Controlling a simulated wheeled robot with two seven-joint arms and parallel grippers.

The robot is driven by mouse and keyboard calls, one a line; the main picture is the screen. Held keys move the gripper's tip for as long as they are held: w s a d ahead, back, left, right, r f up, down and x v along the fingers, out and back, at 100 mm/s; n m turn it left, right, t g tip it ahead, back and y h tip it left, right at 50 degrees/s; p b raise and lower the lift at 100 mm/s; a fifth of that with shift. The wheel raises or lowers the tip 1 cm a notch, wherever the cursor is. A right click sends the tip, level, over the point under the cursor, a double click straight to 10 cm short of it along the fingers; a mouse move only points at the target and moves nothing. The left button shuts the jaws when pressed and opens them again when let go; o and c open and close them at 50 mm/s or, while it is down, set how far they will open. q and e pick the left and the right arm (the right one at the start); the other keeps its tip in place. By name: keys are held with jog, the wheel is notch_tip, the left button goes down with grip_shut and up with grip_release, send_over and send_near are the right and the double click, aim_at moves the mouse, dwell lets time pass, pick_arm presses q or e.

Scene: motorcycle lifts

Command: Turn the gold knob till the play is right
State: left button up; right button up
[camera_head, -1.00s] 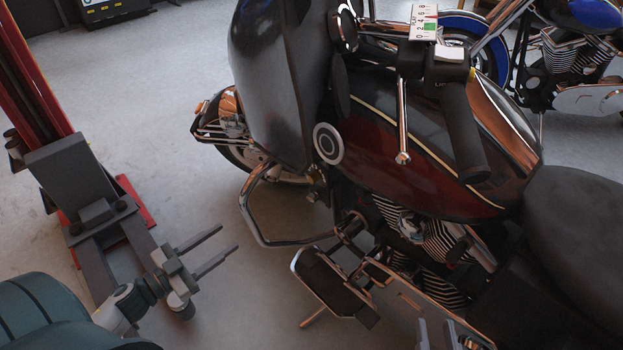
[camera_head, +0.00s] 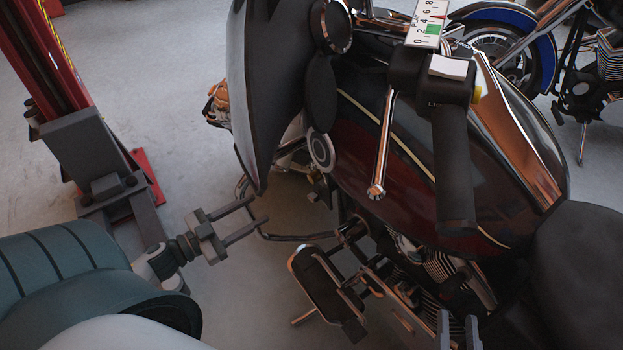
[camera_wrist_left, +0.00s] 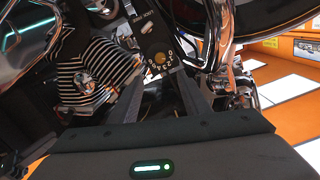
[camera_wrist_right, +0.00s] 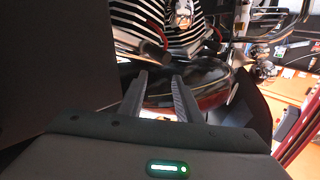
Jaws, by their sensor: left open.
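A small gold knob (camera_wrist_left: 160,59) sits on a black plate with white numerals in the left wrist view. It lies beyond my open left fingers, roughly between them, with nothing held. In the head view, my left gripper (camera_head: 262,218) is left of the motorcycle, its fingers pointing right. A yellow piece (camera_head: 477,93) shows on the handlebar housing; I cannot tell whether it is the same knob. The white play gauge (camera_head: 427,22) carries numbers, a green band and a thin red mark above the band. My right gripper (camera_head: 459,333) is open and empty, low beside the engine.
The handlebar grip (camera_head: 453,165) and chrome lever (camera_head: 382,145) overhang the dark red tank. A footboard (camera_head: 322,285) and crash bar are close to my left gripper. A red lift post (camera_head: 50,60) stands left. Open floor lies between post and motorcycle.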

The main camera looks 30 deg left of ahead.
aim_at(310, 180)
pick_arm(q)
jog(key=shift+w, duration=0.1)
jog(key=b+x, duration=0.1)
jog(key=x, duration=1.6)
jog(key=shift+b, duration=0.35)
pick_arm(e)
notch_tip(310, 180, up, 6)
jog(key=s+t+y, duration=0.1)
jog(key=t, duration=0.2)
jog(key=shift+s+a+f, duration=0.15)
jog(key=shift+s+a, duration=0.15)
jog(key=shift+s, duration=0.1)
pick_arm(q)
jog(key=c, duration=1)
